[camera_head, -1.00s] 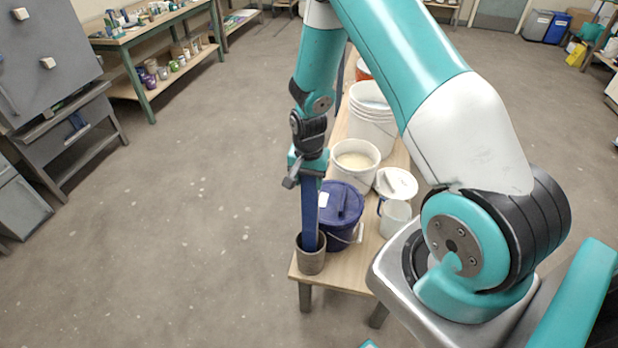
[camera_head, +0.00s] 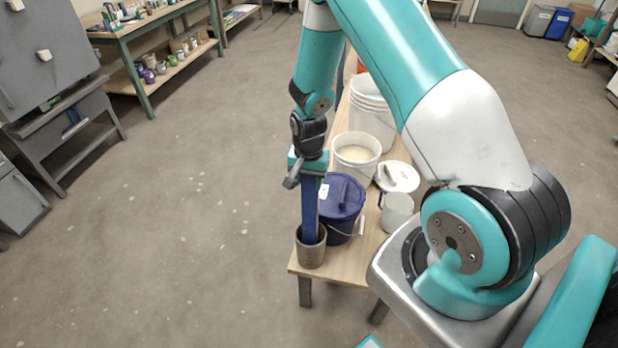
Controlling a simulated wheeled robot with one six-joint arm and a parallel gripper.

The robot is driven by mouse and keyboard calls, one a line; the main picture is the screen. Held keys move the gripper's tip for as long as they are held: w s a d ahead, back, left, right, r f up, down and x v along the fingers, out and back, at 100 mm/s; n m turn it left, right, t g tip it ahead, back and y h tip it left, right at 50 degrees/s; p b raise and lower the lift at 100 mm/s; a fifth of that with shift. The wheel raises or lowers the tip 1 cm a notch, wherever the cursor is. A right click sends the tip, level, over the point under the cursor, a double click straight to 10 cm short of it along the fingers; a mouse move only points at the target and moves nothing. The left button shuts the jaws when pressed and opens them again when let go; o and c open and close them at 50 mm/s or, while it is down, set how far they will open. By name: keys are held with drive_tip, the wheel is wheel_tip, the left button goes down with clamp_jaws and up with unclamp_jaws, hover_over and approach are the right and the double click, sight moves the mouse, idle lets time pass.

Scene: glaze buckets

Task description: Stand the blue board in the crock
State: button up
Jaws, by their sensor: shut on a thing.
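The blue board (camera_head: 310,212) is a long narrow strip that hangs upright from my gripper (camera_head: 308,172). My gripper is shut on its upper end. The board's lower end goes into the mouth of the grey-brown crock (camera_head: 311,252), which stands at the near left corner of the wooden bench (camera_head: 345,262). The crock's front wall hides the board's bottom end, so I cannot tell whether it touches the crock's floor.
A dark blue lidded bucket (camera_head: 341,207) stands right behind the crock, close to the board. Behind it are an open white bucket (camera_head: 356,155) and stacked white buckets (camera_head: 372,112). A white jug (camera_head: 396,211) stands to the right.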

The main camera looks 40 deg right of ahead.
drive_tip(key=shift+f+b, duration=0.9)
drive_tip(key=shift+f, duration=0.45)
drive_tip(key=o, duration=1.2)
drive_tip(key=shift+c, duration=0.5)
